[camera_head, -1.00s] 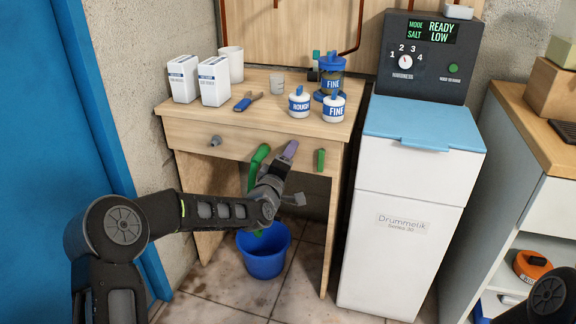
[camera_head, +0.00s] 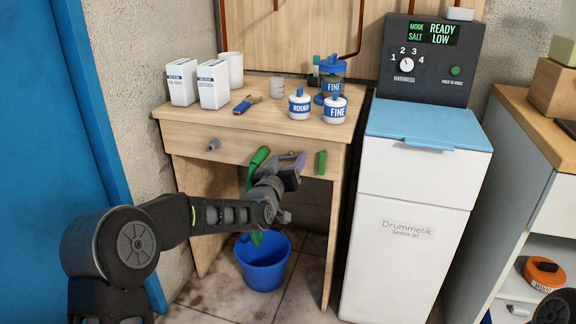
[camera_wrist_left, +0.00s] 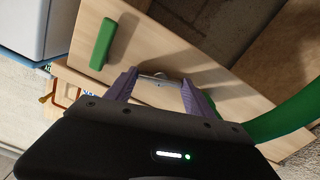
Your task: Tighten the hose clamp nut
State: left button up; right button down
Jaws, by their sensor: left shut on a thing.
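My left gripper (camera_head: 291,160) is at the drawer front of the wooden desk. In the left wrist view its two purple fingers (camera_wrist_left: 162,92) sit either side of a small silver part (camera_wrist_left: 158,77), which looks like the hose clamp nut. They are shut on it. In the head view this part is hidden by the gripper. The green hose (camera_head: 256,165) runs down beside the gripper, partly behind my wrist; it also shows at the right of the left wrist view (camera_wrist_left: 290,112). Whether the clamp is tight cannot be told. My right gripper is out of view.
A green handle (camera_head: 322,162) is just right of the gripper, and a grey knob (camera_head: 213,144) is to its left. A blue bucket (camera_head: 262,265) stands on the floor below. The desk top (camera_head: 265,118) holds boxes, jars and pliers (camera_head: 247,104). A white machine (camera_head: 405,230) stands at right.

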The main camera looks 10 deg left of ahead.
pick_arm(q)
jog(key=shift+m+b, duration=0.35)
jog(key=shift+m, duration=1.35)
jog(key=o, duration=1.4)
jog(key=shift+s, duration=0.1)
jog(key=s, duration=0.2)
jog(key=s+p, duration=0.1)
jog(key=s, duration=0.4)
jog(key=shift+s+a, duration=0.25)
jog(key=shift+s, duration=0.05)
